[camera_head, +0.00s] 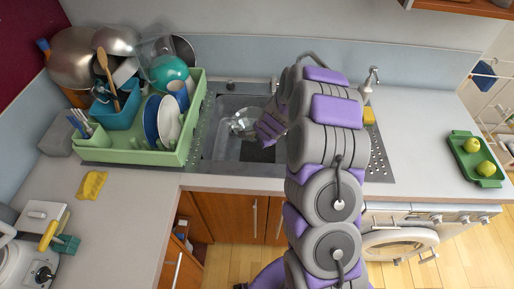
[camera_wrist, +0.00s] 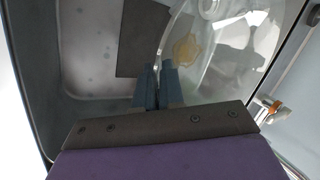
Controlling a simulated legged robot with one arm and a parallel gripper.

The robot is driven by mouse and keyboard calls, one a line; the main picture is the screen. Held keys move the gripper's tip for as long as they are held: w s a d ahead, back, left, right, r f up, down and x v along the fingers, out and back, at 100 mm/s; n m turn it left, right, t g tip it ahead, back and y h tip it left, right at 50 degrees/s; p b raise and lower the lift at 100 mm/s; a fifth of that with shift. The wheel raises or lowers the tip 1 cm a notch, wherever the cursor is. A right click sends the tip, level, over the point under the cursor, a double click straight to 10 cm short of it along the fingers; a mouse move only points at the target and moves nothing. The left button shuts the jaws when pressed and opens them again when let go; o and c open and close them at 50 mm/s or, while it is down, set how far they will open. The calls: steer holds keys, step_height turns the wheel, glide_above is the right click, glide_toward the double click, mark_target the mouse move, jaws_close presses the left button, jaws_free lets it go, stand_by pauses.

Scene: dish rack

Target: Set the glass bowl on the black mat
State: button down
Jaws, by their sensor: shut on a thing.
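The clear glass bowl (camera_head: 243,123) is over the sink, held at its edge by my gripper (camera_head: 262,130). In the wrist view the bowl (camera_wrist: 232,45) fills the upper right, and my gripper's fingers (camera_wrist: 158,88) are shut on its rim. A yellowish patch shows in or through the bowl. The black mat (camera_head: 258,153) lies on the sink floor, below the bowl and partly hidden by my arm. In the wrist view the mat (camera_wrist: 143,38) shows as a dark area to the left of the bowl.
The sink (camera_head: 226,146) has raised walls around the mat. A green dish rack (camera_head: 150,155) full of dishes stands left of it. A faucet (camera_head: 371,80) and yellow sponge (camera_head: 369,116) are at right. A green tray (camera_head: 487,181) with yellow fruit sits on the right counter.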

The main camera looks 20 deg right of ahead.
steer(key=d+f+m, duration=0.1)
steer(key=b, duration=0.2)
glide_toward(260, 156)
steer(key=shift+w+d+r+h, duration=0.15)
steer(key=shift+w+r+h, duration=0.25)
steer(key=shift+w, duration=0.45)
steer(key=shift+a+f, duration=0.3)
steer(key=shift+f, duration=0.15)
steer(key=f, duration=0.1)
steer(key=f+b, duration=0.1)
steer(key=f, duration=0.1)
steer(key=shift+a+f, duration=0.1)
steer(key=shift+a, duration=0.1)
steer(key=shift+d+f+b, duration=0.15)
steer(key=shift+f+b, duration=0.05)
steer(key=shift+b, duration=0.1)
steer(key=shift+d, duration=0.25)
steer(key=c, duration=1.2)
jaws_free()
steer(key=shift+a, duration=0.25)
steer(key=shift+c, duration=0.2)
